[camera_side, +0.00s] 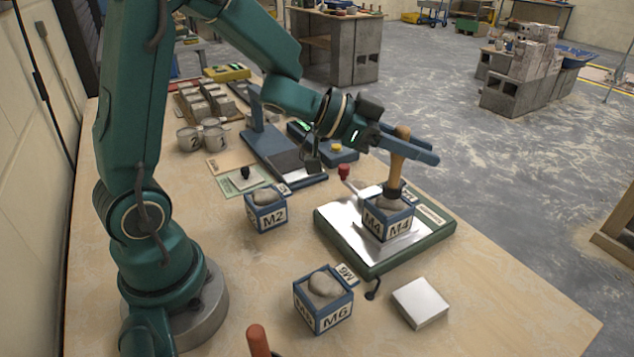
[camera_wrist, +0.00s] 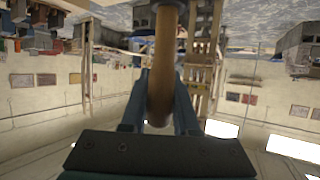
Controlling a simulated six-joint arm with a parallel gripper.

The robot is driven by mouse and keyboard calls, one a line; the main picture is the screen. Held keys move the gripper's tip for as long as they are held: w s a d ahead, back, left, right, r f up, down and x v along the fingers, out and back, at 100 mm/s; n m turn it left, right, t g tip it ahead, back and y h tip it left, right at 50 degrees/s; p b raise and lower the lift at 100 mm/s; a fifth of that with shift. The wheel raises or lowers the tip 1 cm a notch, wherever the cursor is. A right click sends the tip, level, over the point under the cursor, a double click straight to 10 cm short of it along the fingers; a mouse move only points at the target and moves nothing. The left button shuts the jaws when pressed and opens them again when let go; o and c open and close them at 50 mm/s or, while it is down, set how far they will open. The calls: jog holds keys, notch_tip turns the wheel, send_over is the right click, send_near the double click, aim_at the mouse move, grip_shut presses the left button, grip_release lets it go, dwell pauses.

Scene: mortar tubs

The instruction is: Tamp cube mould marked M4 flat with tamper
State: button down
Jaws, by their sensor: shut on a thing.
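The cube mould marked M4 (camera_side: 389,222) is a blue-edged box with white labels, standing on the bare metal top of a green-edged plate. Grey mortar shows at its top. The tamper (camera_side: 399,153) has a wooden handle and a dark foot; it stands nearly upright with its foot at the mortar in M4. I cannot tell how firmly it presses. My gripper (camera_side: 408,149) is shut on the tamper's handle from the left. The wrist view shows the handle (camera_wrist: 163,65) between my fingers; the mould is out of that view.
Mould M2 (camera_side: 267,215) stands left of the plate (camera_side: 343,247), and mould M6 (camera_side: 323,305) in front, both with heaped mortar. A white block (camera_side: 420,302) lies at front right. A scale-like device (camera_side: 283,155), metal cups (camera_side: 203,136) and a red-knobbed part (camera_side: 344,171) are behind.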

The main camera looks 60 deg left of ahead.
jog(key=shift+f, duration=1)
dwell(0.8)
jog(key=shift+r, duration=0.9)
jog(key=shift+f, duration=1.1)
dwell(0.5)
jog(key=shift+r, duration=0.1)
jog(key=shift+r, duration=0.9)
jog(key=shift+r, duration=0.1)
jog(key=shift+r, duration=2.95)
